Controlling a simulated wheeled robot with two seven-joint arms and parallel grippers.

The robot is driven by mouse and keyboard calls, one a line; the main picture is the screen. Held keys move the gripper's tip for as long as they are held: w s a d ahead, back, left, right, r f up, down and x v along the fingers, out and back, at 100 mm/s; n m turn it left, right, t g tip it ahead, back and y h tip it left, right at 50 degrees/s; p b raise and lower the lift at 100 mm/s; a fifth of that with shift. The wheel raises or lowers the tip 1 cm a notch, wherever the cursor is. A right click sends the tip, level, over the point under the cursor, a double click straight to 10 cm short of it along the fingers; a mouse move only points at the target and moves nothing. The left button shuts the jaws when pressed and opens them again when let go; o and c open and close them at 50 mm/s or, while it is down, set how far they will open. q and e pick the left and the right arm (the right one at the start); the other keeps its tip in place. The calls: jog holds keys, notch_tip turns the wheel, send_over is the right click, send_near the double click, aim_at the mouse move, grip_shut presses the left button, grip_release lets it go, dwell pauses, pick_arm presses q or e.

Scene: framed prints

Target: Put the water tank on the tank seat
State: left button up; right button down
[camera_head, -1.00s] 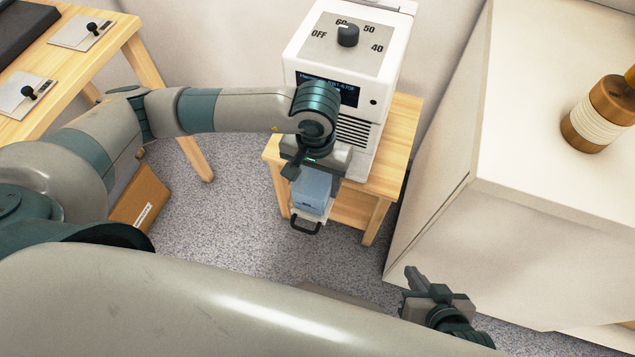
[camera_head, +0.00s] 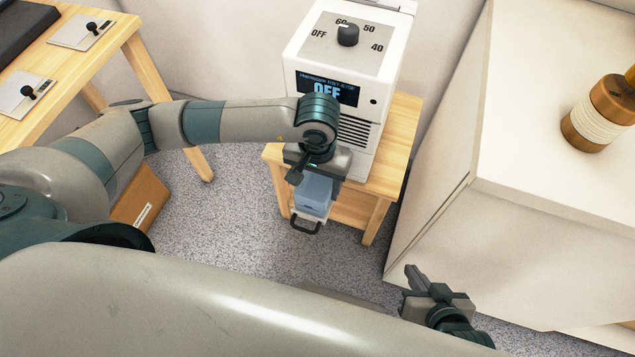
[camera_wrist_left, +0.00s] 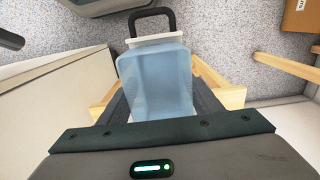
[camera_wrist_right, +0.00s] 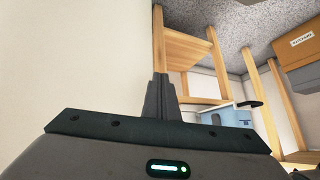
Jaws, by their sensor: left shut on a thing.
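The water tank (camera_head: 314,192) is a translucent blue box with a white end and a black loop handle. My left gripper (camera_head: 313,178) is shut on it, with one finger on each side in the left wrist view (camera_wrist_left: 155,85). The tank is held in front of the white machine (camera_head: 335,90) on the small wooden table, handle end towards me. The right wrist view also shows the tank (camera_wrist_right: 225,117). I cannot make out the tank seat; my left arm covers part of the machine's front. My right gripper (camera_head: 412,288) is shut and empty, low beside the pale cabinet.
The small wooden table (camera_head: 400,140) stands under the machine. A pale cabinet (camera_head: 540,215) with a brown-and-cream bottle (camera_head: 598,115) is on the right. A wooden desk (camera_head: 118,40) is at left, a cardboard box (camera_head: 140,200) on the floor. Carpet (camera_head: 225,225) between is open.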

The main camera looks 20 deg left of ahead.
aim_at(318, 193)
pick_arm(q)
jog(key=shift+f, duration=0.1)
jog(key=o, duration=1.1)
jog(key=shift+o, duration=0.2)
pick_arm(e)
jog(key=shift+w+a+r, duration=0.25)
jog(key=shift+w+a, duration=0.05)
jog(key=shift+a, duration=0.05)
jog(key=shift+d, duration=0.15)
pick_arm(q)
jog(key=shift+r, duration=0.2)
notch_tip(318, 193, up, 12)
jog(key=shift+p, duration=0.45)
pick_arm(e)
jog(key=shift+s+d+f+g, duration=0.3)
jog(key=shift+s+d+f, duration=0.15)
jog(key=shift+s+d, duration=0.15)
pick_arm(q)
jog(key=shift+f, duration=0.1)
